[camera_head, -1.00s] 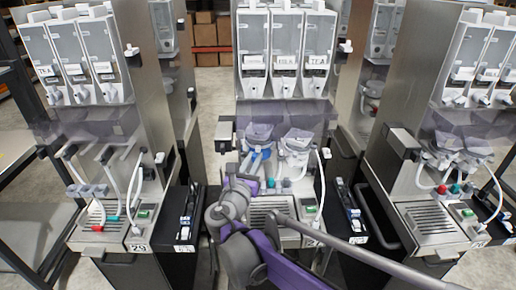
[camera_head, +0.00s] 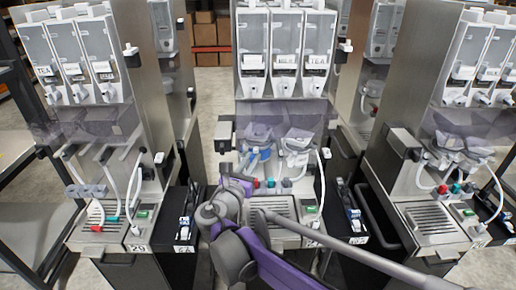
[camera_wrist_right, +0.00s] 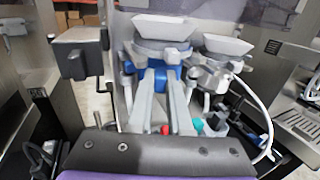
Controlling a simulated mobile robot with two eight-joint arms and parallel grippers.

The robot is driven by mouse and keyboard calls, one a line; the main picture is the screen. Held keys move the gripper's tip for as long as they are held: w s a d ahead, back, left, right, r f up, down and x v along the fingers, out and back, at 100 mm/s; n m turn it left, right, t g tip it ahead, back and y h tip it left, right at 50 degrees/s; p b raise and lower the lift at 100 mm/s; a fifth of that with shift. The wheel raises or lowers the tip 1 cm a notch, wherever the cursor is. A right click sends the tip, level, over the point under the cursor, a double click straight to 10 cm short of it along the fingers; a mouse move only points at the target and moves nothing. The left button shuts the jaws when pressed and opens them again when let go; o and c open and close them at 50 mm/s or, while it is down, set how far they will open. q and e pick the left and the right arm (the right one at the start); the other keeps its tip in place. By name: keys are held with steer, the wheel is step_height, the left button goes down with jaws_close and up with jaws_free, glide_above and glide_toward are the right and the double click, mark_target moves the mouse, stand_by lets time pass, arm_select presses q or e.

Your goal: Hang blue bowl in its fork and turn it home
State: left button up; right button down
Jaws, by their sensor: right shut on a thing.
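The blue bowl (camera_wrist_right: 174,72) is in the middle dispenser, under a clear hopper funnel (camera_wrist_right: 165,27); it also shows small in the head view (camera_head: 264,154). My right gripper (camera_wrist_right: 160,84) reaches up from below, its two grey fingers shut on the blue part. In the head view the purple and grey right arm (camera_head: 232,195) comes up in front of the middle machine. The fingers and funnel hide much of the bowl and its fork, so I cannot tell how it is seated. My left gripper is not in view.
A white bowl (camera_wrist_right: 212,76) with a hose hangs close on the right. Red (camera_wrist_right: 165,130) and teal (camera_wrist_right: 197,126) knobs sit below the fingers. A dark grey box (camera_wrist_right: 80,60) juts out at left. Similar machines stand on both sides in the head view.

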steer(key=shift+w+a+m+g+h, duration=0.2)
steer(key=shift+w+m+g+h, duration=0.1)
steer(key=shift+m+h, duration=0.3)
steer(key=shift+a+m+g+h, duration=0.2)
steer(key=shift+m+g+h, duration=0.25)
steer(key=shift+h, duration=0.35)
steer(key=c, duration=1)
jaws_free()
steer(key=shift+o, duration=1.2)
steer(key=shift+w+f, duration=0.1)
steer(key=shift+w, duration=0.05)
steer(key=v, duration=0.7)
steer(key=shift+s+a, duration=0.3)
